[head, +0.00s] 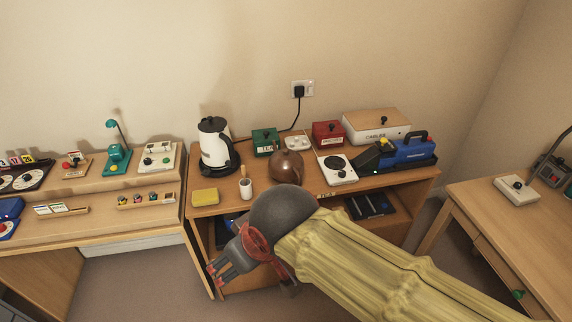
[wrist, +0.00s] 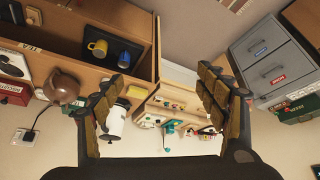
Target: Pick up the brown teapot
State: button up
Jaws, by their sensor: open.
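The brown teapot (head: 287,168) stands on the wooden cabinet top, near its front middle, just behind my arm in the head view. My arm hides part of its lower front. In the wrist view the teapot (wrist: 62,84) shows at the left, outside my fingers, with the scene turned over. My gripper (head: 222,268) hangs in front of the cabinet, left of and nearer than the teapot, with its fingers pointing left. In the wrist view my gripper (wrist: 160,82) is open, with nothing between its fingers touching them.
Green (head: 265,143) and red (head: 327,133) boxes stand behind. Open floor lies left of my gripper.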

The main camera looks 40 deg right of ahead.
aim_at(286, 166)
jog(key=l, duration=0.4)
jog(key=i+l+z, duration=0.15)
jog(key=l, duration=0.6)
jog(key=i+l+z, duration=0.1)
jog(key=l, duration=0.3)
jog(key=i+l, duration=0.15)
jog(key=l, duration=0.2)
jog(key=i+l+z, duration=0.15)
jog(key=l, duration=0.25)
